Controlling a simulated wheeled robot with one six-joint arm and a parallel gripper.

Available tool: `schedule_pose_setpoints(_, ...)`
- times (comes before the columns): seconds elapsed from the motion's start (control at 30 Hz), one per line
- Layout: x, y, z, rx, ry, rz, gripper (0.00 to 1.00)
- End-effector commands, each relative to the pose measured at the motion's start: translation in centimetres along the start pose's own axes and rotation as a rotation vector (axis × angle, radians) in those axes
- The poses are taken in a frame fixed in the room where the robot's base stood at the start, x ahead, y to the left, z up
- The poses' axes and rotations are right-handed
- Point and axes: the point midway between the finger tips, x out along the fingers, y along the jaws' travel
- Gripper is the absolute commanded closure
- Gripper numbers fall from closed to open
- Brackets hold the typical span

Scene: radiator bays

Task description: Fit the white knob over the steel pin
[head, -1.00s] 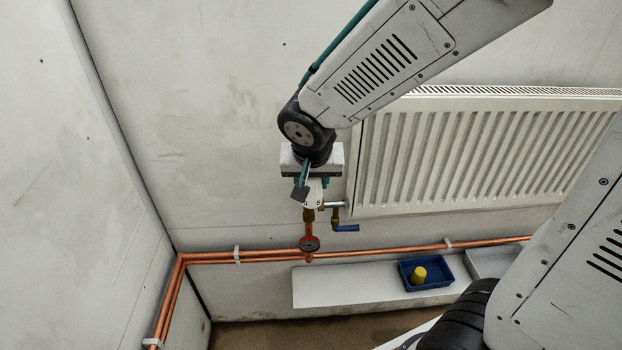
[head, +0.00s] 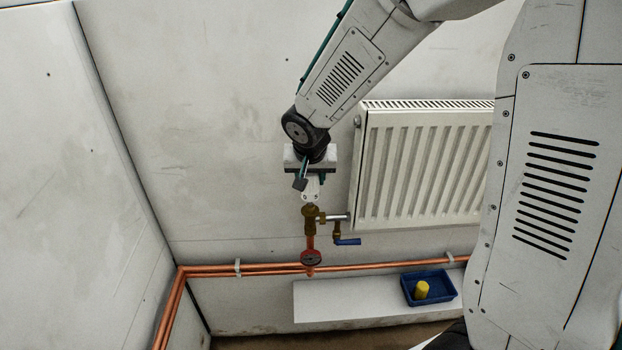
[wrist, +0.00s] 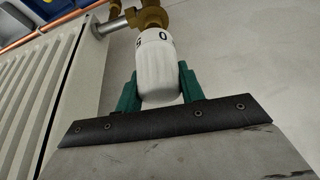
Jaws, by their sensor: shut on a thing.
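My gripper (head: 312,180) is shut on the white knob (head: 313,190), pointing down above the brass valve (head: 311,213). In the wrist view, the two green fingers of my gripper (wrist: 160,88) close on both sides of the knob (wrist: 158,65). Dark markings show near the knob's far rim. The brass valve (wrist: 149,16) lies just beyond that rim, partly covered by the knob. The steel pin cannot be made out; the knob hides that spot in the wrist view. I cannot tell whether the knob touches the valve.
The radiator (head: 420,170) stands right of the valve, joined by a steel pipe. Copper pipes (head: 270,269) run along the wall. A blue tray (head: 445,285) with a yellow cap (head: 421,290) rests on the white ledge.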

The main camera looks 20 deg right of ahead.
Motion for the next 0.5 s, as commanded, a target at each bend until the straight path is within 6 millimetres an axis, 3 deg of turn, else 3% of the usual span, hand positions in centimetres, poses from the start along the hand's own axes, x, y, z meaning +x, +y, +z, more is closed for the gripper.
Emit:
schedule_pose_setpoints(0.17, 1.7, 0.0, 0.5, -0.001, -0.003, 0.001, 0.87)
schedule_pose_setpoints(0.5, 1.6, 0.0, 0.4, 0.000, 0.000, 0.000, 0.87)
